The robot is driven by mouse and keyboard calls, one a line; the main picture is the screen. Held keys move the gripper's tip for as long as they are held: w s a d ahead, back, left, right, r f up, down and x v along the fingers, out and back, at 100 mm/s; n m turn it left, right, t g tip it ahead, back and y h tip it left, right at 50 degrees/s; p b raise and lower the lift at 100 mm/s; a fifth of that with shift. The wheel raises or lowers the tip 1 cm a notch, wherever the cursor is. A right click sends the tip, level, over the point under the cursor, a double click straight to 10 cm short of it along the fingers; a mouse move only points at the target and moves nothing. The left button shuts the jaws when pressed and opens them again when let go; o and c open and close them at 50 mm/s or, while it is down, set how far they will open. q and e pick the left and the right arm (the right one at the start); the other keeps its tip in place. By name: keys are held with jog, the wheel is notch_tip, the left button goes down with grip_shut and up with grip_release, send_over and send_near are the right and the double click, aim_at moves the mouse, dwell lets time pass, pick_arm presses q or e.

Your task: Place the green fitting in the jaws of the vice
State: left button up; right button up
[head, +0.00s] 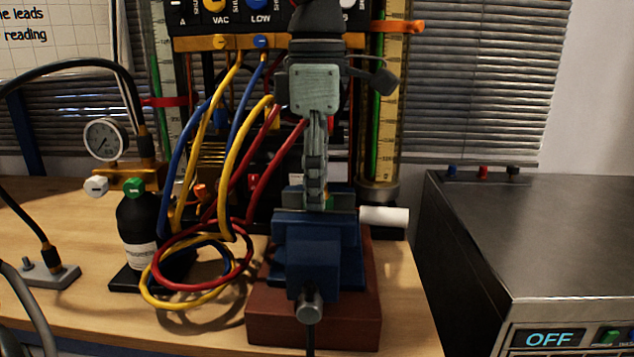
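The blue vice (305,262) stands on a red-brown block on the wooden bench, with its screw end facing me. My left gripper (315,203) points straight down over it, its fingertips at the height of the jaws. I see the fingers edge-on, one behind the other, so their gap is hidden. A little green shows beside the fingertips at the jaws, but I cannot tell whether it is the green fitting or whether the gripper holds it. My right gripper is not in view.
Red, yellow and blue hoses (195,270) loop left of the vice. A white cylinder (385,216) sits at the vice's right. A steel unit (540,240) reading OFF is at right.

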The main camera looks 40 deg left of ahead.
pick_arm(q)
jog(key=shift+s, duration=0.1)
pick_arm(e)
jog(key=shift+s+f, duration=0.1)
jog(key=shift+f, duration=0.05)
pick_arm(q)
jog(key=shift+r, duration=0.3)
jog(key=shift+w+a+r+p, duration=0.15)
jog(key=shift+r+p, duration=0.35)
jog(key=shift+r, duration=0.6)
notch_tip(320, 180, up, 11)
jog(key=shift+f+p, duration=0.2)
jog(key=shift+p, duration=0.15)
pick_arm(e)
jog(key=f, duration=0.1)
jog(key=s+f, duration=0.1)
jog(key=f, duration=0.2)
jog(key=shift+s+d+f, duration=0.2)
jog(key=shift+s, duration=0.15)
